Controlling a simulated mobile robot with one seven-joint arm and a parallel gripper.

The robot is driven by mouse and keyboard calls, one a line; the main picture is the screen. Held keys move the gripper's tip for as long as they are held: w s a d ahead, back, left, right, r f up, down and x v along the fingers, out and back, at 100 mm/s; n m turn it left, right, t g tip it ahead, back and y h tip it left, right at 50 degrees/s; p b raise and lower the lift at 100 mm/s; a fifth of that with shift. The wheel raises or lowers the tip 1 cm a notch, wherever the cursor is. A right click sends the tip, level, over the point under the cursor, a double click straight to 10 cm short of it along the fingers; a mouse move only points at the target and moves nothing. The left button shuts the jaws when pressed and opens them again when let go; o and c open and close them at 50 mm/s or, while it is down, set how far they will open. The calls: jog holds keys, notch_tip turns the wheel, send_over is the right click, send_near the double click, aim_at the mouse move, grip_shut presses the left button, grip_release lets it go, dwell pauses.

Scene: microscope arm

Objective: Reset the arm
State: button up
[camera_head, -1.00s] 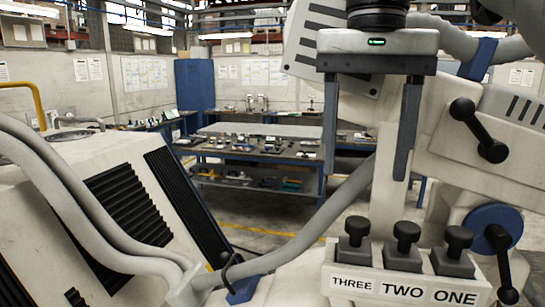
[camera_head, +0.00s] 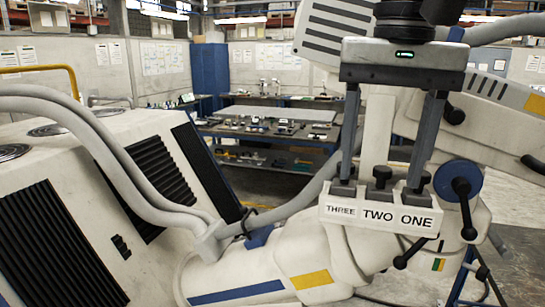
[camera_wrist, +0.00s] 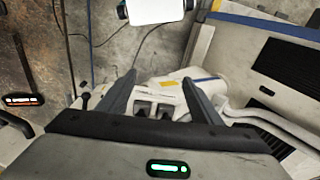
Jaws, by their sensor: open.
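A large white microscope arm (camera_head: 250,270) has blue and yellow patches and a sign panel (camera_head: 382,213) reading THREE, TWO, ONE. A black knob (camera_head: 380,178) stands behind the word TWO; the knobs at THREE and ONE are partly hidden by my fingers. My gripper (camera_head: 382,182) is open, pointing down, its fingertips spread across the knob row. I cannot tell whether they touch the knobs. In the wrist view, dark knobs (camera_wrist: 165,110) show between the two fingers. A blue disc with a black lever (camera_head: 461,185) sits right of the panel, and another black lever (camera_head: 412,253) is below it.
Thick grey hoses (camera_head: 110,150) run over the white body with black vents (camera_head: 50,240) at left. One hose rises behind my gripper. A workbench with small parts (camera_head: 268,135) stands farther back. Open floor shows at the right.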

jog(key=s+f+n+t, duration=0.1)
jog(key=s+f+t, duration=0.1)
jog(key=f, duration=0.9)
jog(key=s+f+n+t, duration=0.2)
jog(key=f, duration=0.9)
jog(key=shift+s+t, duration=0.25)
jog(key=shift+t, duration=0.05)
jog(key=shift+d+f, duration=0.1)
